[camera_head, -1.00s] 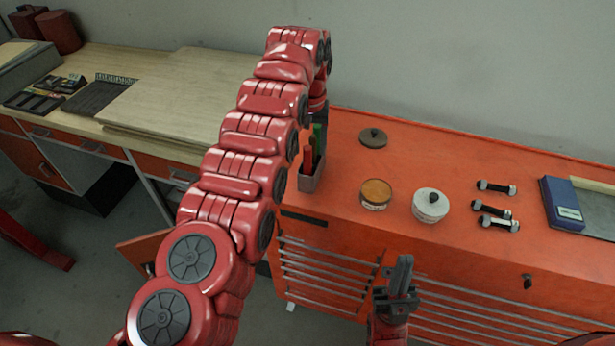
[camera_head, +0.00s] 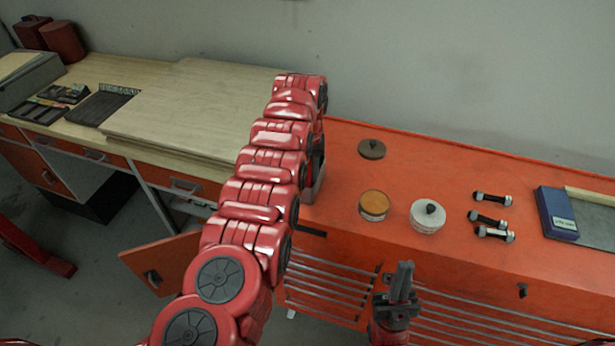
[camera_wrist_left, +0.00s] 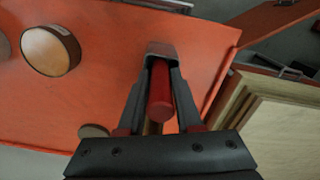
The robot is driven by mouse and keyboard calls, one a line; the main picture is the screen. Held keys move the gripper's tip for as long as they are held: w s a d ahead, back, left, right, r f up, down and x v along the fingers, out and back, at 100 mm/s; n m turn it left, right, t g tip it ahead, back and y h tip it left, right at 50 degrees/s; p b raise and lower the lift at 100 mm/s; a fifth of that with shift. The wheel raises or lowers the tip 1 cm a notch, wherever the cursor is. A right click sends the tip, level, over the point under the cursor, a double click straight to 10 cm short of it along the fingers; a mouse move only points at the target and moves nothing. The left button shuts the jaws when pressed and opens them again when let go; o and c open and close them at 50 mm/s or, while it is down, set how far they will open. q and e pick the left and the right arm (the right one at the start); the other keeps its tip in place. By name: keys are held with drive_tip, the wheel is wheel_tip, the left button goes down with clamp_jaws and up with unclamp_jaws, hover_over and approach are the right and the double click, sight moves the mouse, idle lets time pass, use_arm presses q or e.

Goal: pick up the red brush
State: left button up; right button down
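The red brush shows as a red handle (camera_wrist_left: 160,98) in the left wrist view; its bristles are hidden. It stands in a small grey holder (camera_head: 314,190) at the left end of the orange cabinet top. My left gripper (camera_wrist_left: 161,62) is around the handle, one finger on each side. Narrow gaps seem to show between fingers and handle, so it looks open. My right gripper (camera_head: 402,270) is shut and empty in front of the cabinet.
On the orange cabinet top (camera_head: 340,240) stand a dark lid (camera_head: 371,149), a brown-topped tin (camera_head: 374,205), a white pot (camera_head: 427,216), several small dumbbell-shaped parts (camera_head: 487,218) and a blue box (camera_head: 557,213). A wooden workbench (camera_head: 200,100) adjoins on the left.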

use_arm(q)
clamp_jaws()
drive_tip(key=shift+r, duration=0.25)
wheel_tip(320, 180, up, 3)
drive_tip(key=shift+w+r+b, duration=0.1)
drive_tip(key=shift+r+b, duration=0.1)
drive_tip(key=shift+b, duration=0.95)
wheel_tip(320, 180, up, 3)
drive_tip(key=shift+f+p, duration=0.1)
drive_tip(key=shift+p, duration=0.35)
drive_tip(key=shift+a+r, duration=0.1)
drive_tip(key=shift+r, duration=0.3)
wheel_tip(320, 180, up, 3)
drive_tip(key=p, duration=0.3)
drive_tip(key=shift+f, duration=0.2)
